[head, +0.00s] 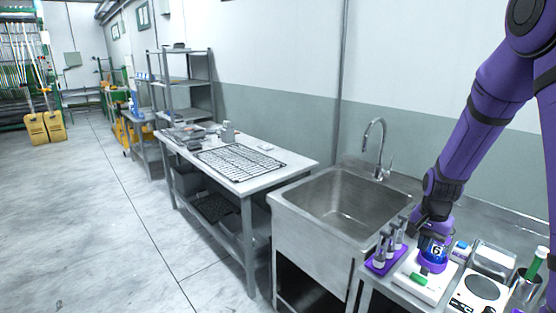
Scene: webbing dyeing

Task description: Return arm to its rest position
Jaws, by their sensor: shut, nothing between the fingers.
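My purple arm (483,120) comes down from the upper right in the head view. It is bent over the bench right of the sink, not folded away. My gripper (430,229) points down and is shut with nothing held. It is right above or against a blue container (436,247) with a dark round label reading 6. The container stands on a white device (410,277) with a green part on its front. The fingertips are small and partly hidden, so I cannot tell whether they touch the container.
A purple rack of vials (377,265) stands left of the container. A balance (480,287), a metal box (494,258) and a cup with a green-topped item (535,265) crowd the right. The sink (340,200) and its tap (379,140) are left. The floor (80,220) is clear.

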